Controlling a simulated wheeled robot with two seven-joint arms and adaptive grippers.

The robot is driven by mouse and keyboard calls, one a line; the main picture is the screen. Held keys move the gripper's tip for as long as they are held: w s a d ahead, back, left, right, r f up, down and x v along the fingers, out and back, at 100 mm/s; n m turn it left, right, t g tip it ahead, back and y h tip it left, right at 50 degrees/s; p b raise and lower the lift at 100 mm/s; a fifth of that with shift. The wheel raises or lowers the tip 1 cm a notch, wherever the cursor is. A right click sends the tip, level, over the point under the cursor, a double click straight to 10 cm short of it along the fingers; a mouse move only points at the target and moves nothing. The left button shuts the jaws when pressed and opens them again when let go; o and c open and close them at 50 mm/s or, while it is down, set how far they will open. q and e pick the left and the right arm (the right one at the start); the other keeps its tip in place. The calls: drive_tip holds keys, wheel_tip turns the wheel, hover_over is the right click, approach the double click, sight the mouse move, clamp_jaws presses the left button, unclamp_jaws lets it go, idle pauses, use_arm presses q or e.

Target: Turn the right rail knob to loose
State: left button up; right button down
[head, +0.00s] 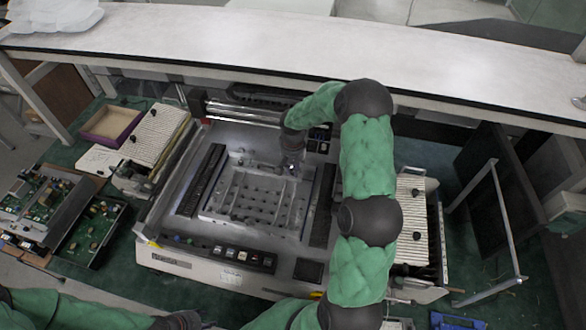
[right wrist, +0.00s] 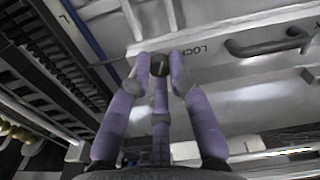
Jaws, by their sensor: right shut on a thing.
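The right rail knob (right wrist: 160,66) is small, round and black in the right wrist view, beside the printed word LOCK on a pale panel. My right gripper (right wrist: 160,74) has its purple fingers closed around the knob. In the head view this gripper (head: 291,168) points down at the upper right part of the grey fixture frame (head: 215,203) on the machine; the knob is hidden there. My left gripper (head: 190,320) shows only partly at the bottom edge, away from the machine's fixture, and its fingers are not clear.
A curved dark handle (right wrist: 268,46) is right of the knob. A pale shelf (head: 250,45) crosses behind the machine. A row of buttons (head: 235,257) lines its front. Open trays of circuit boards (head: 45,200) stand at left, a dark panel (head: 500,190) at right.

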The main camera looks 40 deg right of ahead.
drive_tip(key=n, duration=1.1)
drive_tip(key=n+p, duration=0.1)
drive_tip(key=n, duration=0.5)
drive_tip(key=shift+r+n+p, duration=0.1)
drive_tip(key=shift+n+p, duration=0.2)
drive_tip(key=shift+n, duration=0.1)
drive_tip(key=n+p, duration=0.1)
drive_tip(key=n, duration=0.4)
drive_tip(key=shift+n, duration=0.4)
drive_tip(key=c, duration=1.1)
unclamp_jaws()
drive_tip(key=shift+c, duration=0.2)
